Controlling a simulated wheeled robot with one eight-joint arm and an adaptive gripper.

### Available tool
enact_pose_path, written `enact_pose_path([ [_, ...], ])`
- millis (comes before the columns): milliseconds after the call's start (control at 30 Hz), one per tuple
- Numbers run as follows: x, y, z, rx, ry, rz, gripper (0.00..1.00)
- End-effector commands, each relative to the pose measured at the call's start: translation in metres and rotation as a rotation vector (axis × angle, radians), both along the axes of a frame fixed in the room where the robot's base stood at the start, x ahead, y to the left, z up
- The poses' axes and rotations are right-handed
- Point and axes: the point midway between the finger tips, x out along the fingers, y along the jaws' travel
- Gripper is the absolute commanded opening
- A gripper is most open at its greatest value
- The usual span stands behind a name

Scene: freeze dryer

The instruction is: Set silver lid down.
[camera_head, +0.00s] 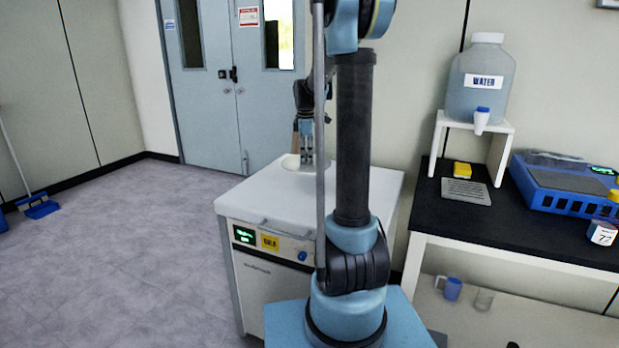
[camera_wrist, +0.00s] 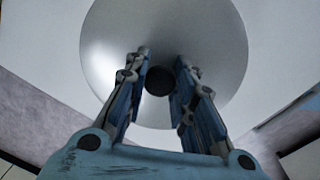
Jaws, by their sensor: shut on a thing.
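The silver lid (camera_wrist: 165,30) fills the upper middle of the wrist view, a round, shiny disc with a dark knob (camera_wrist: 159,82) at its centre. My gripper (camera_wrist: 160,76) has its two fingers on either side of the knob and is shut on it. In the head view my gripper (camera_head: 306,158) is over the back part of the white freeze dryer top (camera_head: 270,198). A pale edge of the lid (camera_head: 290,162) shows beside the fingers; my arm hides part of this area. I cannot tell whether the lid touches the top.
The freeze dryer's front part of the top is bare. To the right, a black bench (camera_head: 450,219) holds a water jug (camera_head: 481,95) on a white stand, a yellow block (camera_head: 462,169) and a blue device (camera_head: 565,185). Open floor (camera_head: 110,240) lies to the left.

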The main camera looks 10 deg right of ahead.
Motion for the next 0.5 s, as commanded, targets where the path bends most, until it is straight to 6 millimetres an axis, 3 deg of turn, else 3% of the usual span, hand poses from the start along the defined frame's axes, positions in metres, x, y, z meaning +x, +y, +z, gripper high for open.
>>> enact_pose_path([
  [100,0.001,0.004,-0.018,0.0,0.0,0.005,0.0],
  [500,0.0,0.009,-0.059,0.0,0.0,0.011,0.0],
])
